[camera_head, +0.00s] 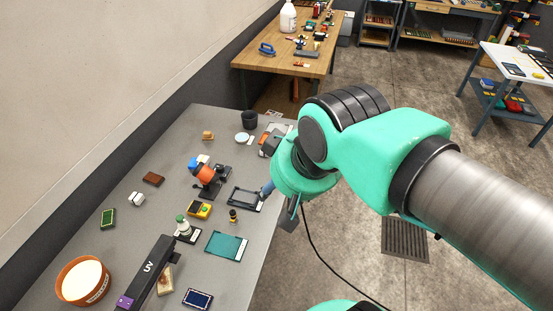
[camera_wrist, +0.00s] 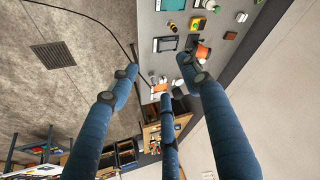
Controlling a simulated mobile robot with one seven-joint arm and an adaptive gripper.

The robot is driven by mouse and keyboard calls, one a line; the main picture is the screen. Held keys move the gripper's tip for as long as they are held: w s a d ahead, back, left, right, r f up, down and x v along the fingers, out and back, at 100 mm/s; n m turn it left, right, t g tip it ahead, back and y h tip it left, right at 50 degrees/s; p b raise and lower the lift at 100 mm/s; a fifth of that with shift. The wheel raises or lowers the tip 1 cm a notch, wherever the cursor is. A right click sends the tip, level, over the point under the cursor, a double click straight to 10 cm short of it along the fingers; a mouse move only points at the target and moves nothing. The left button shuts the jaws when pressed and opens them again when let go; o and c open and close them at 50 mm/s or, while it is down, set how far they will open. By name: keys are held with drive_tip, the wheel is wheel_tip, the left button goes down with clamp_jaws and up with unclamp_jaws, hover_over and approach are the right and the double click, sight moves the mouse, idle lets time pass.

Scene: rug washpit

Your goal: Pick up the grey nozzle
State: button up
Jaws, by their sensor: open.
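I cannot pick out the grey nozzle for certain in either view; it may be hidden by my arm or too small to tell. My gripper (camera_wrist: 160,76) has three blue fingers, spread apart with nothing held between them. In the head view it is mostly hidden behind my green wrist, and one blue finger shows by the right edge of the grey table (camera_head: 225,130). A black-framed tray (camera_head: 244,207) lies just left of that finger. A grey and orange item (camera_head: 271,141) lies beyond it, partly covered by my wrist.
An orange and blue device (camera_head: 207,174), a yellow meter (camera_head: 199,209), a teal mat (camera_head: 226,245), a black cup (camera_head: 249,119) and a black UV lamp (camera_head: 148,270) crowd the table. An orange-rimmed bowl (camera_head: 83,281) stands front left. A wooden bench (camera_head: 283,58) stands behind.

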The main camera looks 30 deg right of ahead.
drive_tip(key=w+d+f+m+g+p, duration=0.1)
drive_tip(key=w+d, duration=0.2)
drive_tip(key=w, duration=0.6)
drive_tip(key=w+d+f+m+g, duration=0.1)
drive_tip(key=w+d+m, duration=0.15)
drive_tip(key=w, duration=0.65)
drive_tip(key=w+d+f+m+g+p, duration=0.1)
drive_tip(key=w+d, duration=0.3)
drive_tip(key=w, duration=0.5)
drive_tip(key=w+d+f+m+g, duration=0.1)
drive_tip(key=w+d+f, duration=0.4)
drive_tip(key=f, duration=0.2)
drive_tip(key=w+d+f+m+p, duration=0.1)
drive_tip(key=w+d+f, duration=0.4)
drive_tip(key=f, duration=0.3)
drive_tip(key=w+d+f+m+g, duration=0.1)
drive_tip(key=w+d+f, duration=0.3)
drive_tip(key=w+f, duration=0.3)
drive_tip(key=shift+w+d+f+g, duration=0.15)
drive_tip(key=shift+d+f+g, duration=0.15)
drive_tip(key=shift+d+f, duration=0.15)
drive_tip(key=shift+a+f, duration=0.1)
drive_tip(key=shift+f, duration=4.2)
